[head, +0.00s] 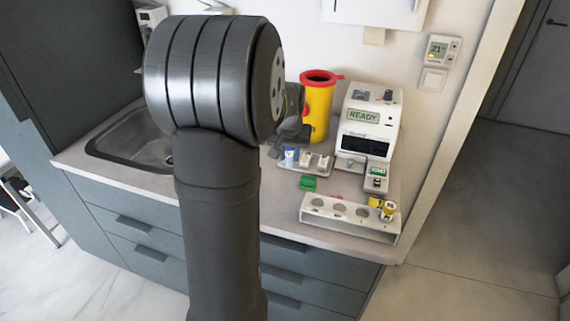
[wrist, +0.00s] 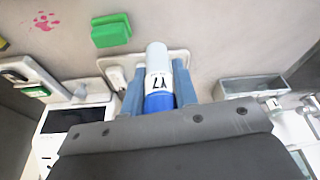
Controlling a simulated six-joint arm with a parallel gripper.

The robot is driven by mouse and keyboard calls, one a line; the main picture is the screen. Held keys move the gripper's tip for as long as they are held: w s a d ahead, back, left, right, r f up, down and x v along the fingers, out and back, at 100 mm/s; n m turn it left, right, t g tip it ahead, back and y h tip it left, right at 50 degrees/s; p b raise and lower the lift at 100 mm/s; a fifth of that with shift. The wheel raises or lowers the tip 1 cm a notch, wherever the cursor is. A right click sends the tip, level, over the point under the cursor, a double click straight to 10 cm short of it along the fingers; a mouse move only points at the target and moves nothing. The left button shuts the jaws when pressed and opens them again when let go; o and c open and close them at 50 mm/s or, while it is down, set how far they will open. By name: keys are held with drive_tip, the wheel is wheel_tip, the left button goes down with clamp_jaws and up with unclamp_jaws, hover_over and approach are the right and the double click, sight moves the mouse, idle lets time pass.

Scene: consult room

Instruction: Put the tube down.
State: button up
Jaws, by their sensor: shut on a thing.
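The tube (wrist: 158,78) has a pale cap end, a white label with dark marks and a blue body. In the wrist view it sits between the two blue-grey fingers of my gripper (wrist: 157,88), which are shut on it. In the head view the tube (head: 289,156) shows blue and white at the left end of a small pale tray (head: 325,163). My gripper (head: 291,133) is just above, partly hidden behind my arm. I cannot tell whether the tube touches the tray.
A green block (head: 308,183) lies in front of the tray. A white rack (head: 350,214) with round holes stands at the counter's front, yellow-marked vials (head: 388,208) at its right end. A yellow bin (head: 319,108) and a white analyser (head: 369,128) reading READY stand behind. A sink (head: 130,142) is left.

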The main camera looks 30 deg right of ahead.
drive_tip(key=shift+w+a+f, duration=0.25)
drive_tip(key=shift+w+f, duration=0.15)
drive_tip(key=shift+w, duration=0.1)
drive_tip(key=shift+w+a+f, duration=0.25)
drive_tip(key=shift+w+f, duration=0.15)
drive_tip(key=shift+w, duration=0.05)
drive_tip(key=shift+f, duration=1.85)
drive_tip(key=shift+f, duration=0.15)
drive_tip(key=o, duration=1)
drive_tip(key=shift+o, duration=0.2)
drive_tip(key=v, duration=1.1)
drive_tip(key=shift+o, duration=0.4)
drive_tip(key=shift+s+r, duration=0.15)
drive_tip(key=shift+r, duration=0.5)
